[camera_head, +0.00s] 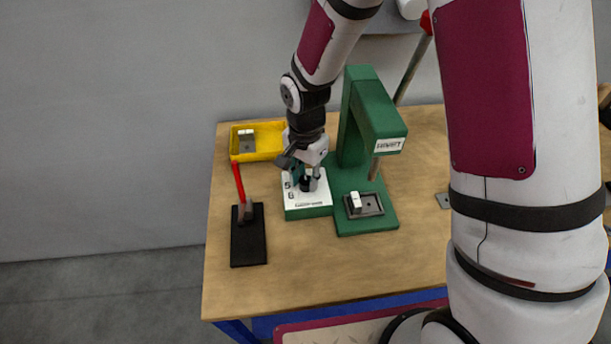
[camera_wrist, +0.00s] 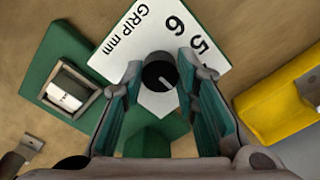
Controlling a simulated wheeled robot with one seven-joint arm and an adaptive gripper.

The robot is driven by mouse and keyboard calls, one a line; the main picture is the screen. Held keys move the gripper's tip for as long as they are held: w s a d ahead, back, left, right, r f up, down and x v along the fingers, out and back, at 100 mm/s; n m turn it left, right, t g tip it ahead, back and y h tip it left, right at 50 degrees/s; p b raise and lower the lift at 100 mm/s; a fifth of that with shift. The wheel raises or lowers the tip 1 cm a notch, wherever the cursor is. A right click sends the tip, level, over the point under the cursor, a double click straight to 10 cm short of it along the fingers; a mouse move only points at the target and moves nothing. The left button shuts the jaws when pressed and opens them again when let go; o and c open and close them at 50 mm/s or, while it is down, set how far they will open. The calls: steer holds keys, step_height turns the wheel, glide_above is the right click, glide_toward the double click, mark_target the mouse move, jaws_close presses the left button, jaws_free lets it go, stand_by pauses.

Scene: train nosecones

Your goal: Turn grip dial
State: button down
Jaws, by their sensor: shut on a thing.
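The grip dial (camera_wrist: 158,72) is a small black round knob with a white pointer mark. It stands on a white plate (camera_wrist: 192,22) marked "GRIP mm", with the numbers 5 and 6 visible. In the wrist view the pointer slants toward the lower right, away from the numbers. My gripper (camera_wrist: 157,76) is shut on the dial, with one teal-padded finger on each side of it. In the head view my gripper (camera_head: 305,182) reaches down over the white-topped green block (camera_head: 308,212) and largely hides the dial.
A green press (camera_head: 372,105) stands just right of my gripper, with a grey fixture (camera_head: 372,211) holding a white-topped part on its base. A yellow tray (camera_head: 268,144) lies behind left. A black plate (camera_head: 248,250) with a red lever (camera_head: 238,182) is at left. The front of the wooden table is clear.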

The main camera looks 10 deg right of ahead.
steer(key=shift+n, duration=0.3)
steer(key=n, duration=1.1)
steer(key=shift+n, duration=0.3)
steer(key=n, duration=0.6)
steer(key=shift+d, duration=0.1)
steer(key=n, duration=0.5)
steer(key=shift+w+n, duration=0.1)
steer(key=shift+n, duration=0.3)
steer(key=c, duration=1.2)
jaws_free()
steer(key=shift+c, duration=0.2)
